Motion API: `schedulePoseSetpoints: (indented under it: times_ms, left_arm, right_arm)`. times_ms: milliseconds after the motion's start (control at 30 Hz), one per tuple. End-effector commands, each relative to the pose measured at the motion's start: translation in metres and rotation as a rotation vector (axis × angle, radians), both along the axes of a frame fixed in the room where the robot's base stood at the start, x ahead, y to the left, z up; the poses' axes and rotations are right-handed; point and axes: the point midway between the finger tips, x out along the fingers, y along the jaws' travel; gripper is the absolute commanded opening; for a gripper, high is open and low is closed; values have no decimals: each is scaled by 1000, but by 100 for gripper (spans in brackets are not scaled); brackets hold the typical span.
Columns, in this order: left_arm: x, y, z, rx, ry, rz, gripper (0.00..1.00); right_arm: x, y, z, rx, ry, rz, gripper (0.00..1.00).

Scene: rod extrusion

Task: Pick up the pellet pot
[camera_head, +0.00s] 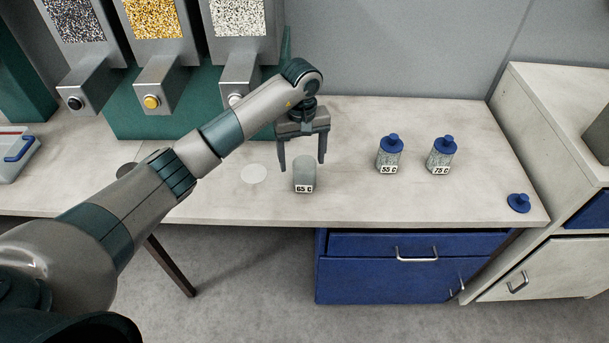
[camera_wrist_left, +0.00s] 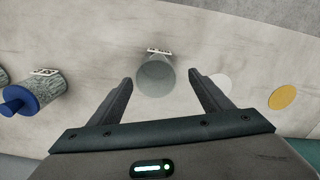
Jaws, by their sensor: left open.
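The pellet pot (camera_head: 304,172) is a grey open-topped cylinder labelled "65 C", upright on the table. In the left wrist view the pot (camera_wrist_left: 156,78) shows from above, its inside plain grey. My left gripper (camera_head: 303,166) points down with its fingers apart, above and just behind the pot in the head view. In the left wrist view the open gripper (camera_wrist_left: 156,80) has a finger to either side of the pot, with gaps showing. I cannot tell how far the fingertips are above the table. My right gripper is not in view.
Two blue-capped pots, "55 C" (camera_head: 389,155) and "75 C" (camera_head: 440,156), stand to the right. A loose blue lid (camera_head: 519,203) lies near the table's right edge. A white disc (camera_head: 253,174) lies left of the pot. Pellet dispensers (camera_head: 158,90) stand at the back left.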

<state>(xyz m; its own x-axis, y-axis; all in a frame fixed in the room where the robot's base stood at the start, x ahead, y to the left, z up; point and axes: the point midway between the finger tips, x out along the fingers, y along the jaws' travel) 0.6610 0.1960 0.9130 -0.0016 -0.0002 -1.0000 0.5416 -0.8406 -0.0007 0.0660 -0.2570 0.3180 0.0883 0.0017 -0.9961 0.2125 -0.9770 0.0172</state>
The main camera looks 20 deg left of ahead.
Motion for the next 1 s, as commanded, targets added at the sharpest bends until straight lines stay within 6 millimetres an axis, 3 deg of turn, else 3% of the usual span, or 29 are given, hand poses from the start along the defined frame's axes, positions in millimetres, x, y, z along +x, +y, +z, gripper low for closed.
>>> schedulePoseSetpoints:
  times_ms: [567, 1000]
  left_arm:
    - [0, -1, -11, -1, 1, 0, 72]
    - [4, -5, -56, -1, 2, 1, 72]
  right_arm:
    - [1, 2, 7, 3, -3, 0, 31]
    - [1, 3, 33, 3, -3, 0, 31]
